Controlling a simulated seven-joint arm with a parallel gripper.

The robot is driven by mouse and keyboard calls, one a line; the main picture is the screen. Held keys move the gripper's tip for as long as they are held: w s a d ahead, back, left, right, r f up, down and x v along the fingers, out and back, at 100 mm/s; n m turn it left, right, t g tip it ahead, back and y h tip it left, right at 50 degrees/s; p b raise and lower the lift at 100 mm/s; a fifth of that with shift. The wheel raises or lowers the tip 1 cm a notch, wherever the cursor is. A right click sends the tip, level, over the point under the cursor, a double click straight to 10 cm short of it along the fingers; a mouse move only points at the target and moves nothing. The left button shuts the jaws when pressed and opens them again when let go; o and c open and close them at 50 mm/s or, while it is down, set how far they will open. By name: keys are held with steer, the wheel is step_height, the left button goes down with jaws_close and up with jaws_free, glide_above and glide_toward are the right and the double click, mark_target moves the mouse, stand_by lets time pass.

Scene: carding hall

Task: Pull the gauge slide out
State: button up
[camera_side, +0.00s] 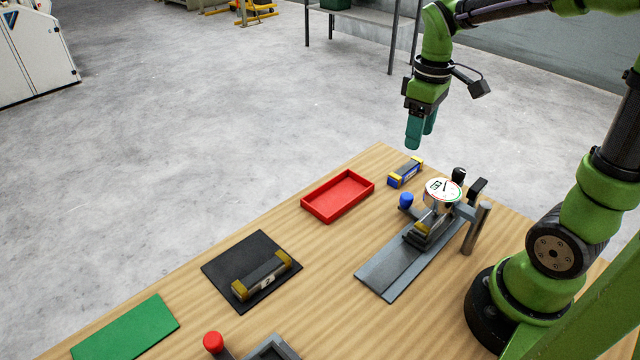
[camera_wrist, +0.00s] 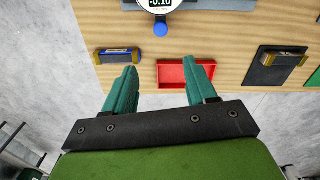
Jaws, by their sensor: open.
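The gauge (camera_side: 443,190) has a round white dial on a stand at the table's right side; its display reads -0.10 in the wrist view (camera_wrist: 154,4). Below the dial a dark block with yellow ends (camera_side: 423,229) sits on a long grey slide plate (camera_side: 385,277). A blue knob (camera_side: 406,200) sticks out beside the gauge; it also shows in the wrist view (camera_wrist: 160,29). I cannot tell which part the knob moves. My gripper (camera_side: 421,132) is open and empty, high above the table's far edge, apart from the gauge and knob. It also shows in the wrist view (camera_wrist: 160,68).
A red tray (camera_side: 337,213) stands empty near the far edge. A blue block with yellow ends (camera_side: 405,172) lies beside the gauge. Another block (camera_side: 262,276) lies on a black mat (camera_side: 222,267). A green mat (camera_side: 126,331) and a red knob (camera_side: 213,342) are at the front.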

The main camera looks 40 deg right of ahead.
steer(key=n, duration=0.1)
glide_toward(407, 196)
step_height(407, 196, down, 10)
steer(key=shift+w+d+r, duration=0.1)
steer(key=shift+r, duration=0.1)
steer(key=shift+c, duration=0.4)
jaws_close()
